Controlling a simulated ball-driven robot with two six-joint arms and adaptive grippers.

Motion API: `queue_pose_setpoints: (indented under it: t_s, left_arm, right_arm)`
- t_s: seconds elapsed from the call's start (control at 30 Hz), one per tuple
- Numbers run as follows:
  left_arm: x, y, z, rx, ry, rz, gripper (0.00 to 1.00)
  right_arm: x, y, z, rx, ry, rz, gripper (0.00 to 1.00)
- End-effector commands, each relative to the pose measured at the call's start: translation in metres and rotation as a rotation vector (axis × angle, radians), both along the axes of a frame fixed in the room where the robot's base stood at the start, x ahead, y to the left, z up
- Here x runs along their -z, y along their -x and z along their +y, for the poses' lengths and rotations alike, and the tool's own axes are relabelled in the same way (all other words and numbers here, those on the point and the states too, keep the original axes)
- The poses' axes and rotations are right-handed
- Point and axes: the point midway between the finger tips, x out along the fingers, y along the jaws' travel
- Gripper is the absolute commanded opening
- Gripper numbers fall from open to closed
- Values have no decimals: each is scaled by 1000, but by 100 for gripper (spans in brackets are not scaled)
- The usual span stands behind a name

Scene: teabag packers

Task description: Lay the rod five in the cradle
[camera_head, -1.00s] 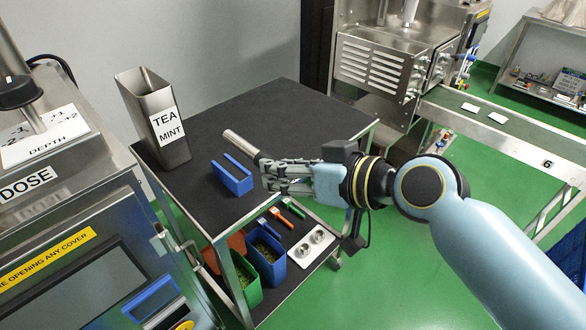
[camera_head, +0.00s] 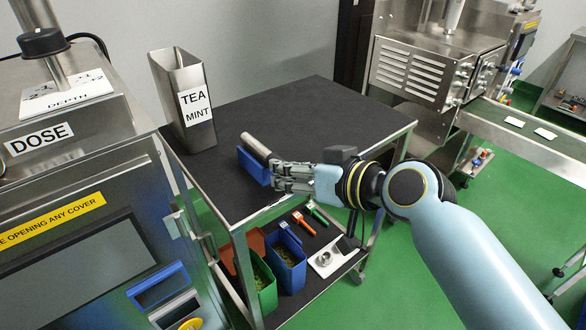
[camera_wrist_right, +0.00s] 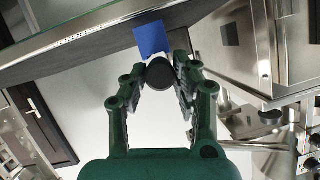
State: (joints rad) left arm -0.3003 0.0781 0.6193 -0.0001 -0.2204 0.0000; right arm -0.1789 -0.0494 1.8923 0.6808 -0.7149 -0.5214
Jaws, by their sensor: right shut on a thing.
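The rod (camera_head: 256,147) is a metallic cylinder gripped by my right gripper (camera_head: 274,172) over the black cart top. In the right wrist view the rod's dark round end (camera_wrist_right: 159,74) sits between the two fingers. The blue cradle (camera_head: 252,166) stands on the cart top, and the rod lies over it in the head view. A blue part of the cradle (camera_wrist_right: 152,38) also shows beyond the rod in the wrist view. I cannot tell whether the rod touches the cradle. My left gripper is not in view.
A metal TEA MINT bin (camera_head: 186,100) stands at the cart top's back left. The black cart top (camera_head: 310,115) is clear toward the back and right. The lower shelf holds blue (camera_head: 288,262) and green (camera_head: 262,288) containers. The DOSE machine (camera_head: 80,180) is at the left.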

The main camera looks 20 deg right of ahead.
Motion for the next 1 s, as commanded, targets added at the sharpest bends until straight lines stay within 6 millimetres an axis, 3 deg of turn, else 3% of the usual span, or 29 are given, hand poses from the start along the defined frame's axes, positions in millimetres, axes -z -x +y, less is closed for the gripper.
queue_pose_setpoints:
  t_s: [0.4,0.43,0.5,0.63,0.83,1.0]
  left_arm:
    - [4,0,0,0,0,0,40]
    - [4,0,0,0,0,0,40]
    - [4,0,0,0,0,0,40]
    - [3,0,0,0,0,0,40]
    - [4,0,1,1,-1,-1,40]
    - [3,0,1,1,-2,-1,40]
  right_arm:
    - [3,-1,0,0,0,-3,0]
    - [3,-1,0,0,0,-3,29]
    - [3,0,0,0,0,-3,38]
    - [4,0,0,0,0,-2,55]
    - [5,0,0,-1,1,2,56]
    - [5,0,0,-1,1,0,78]
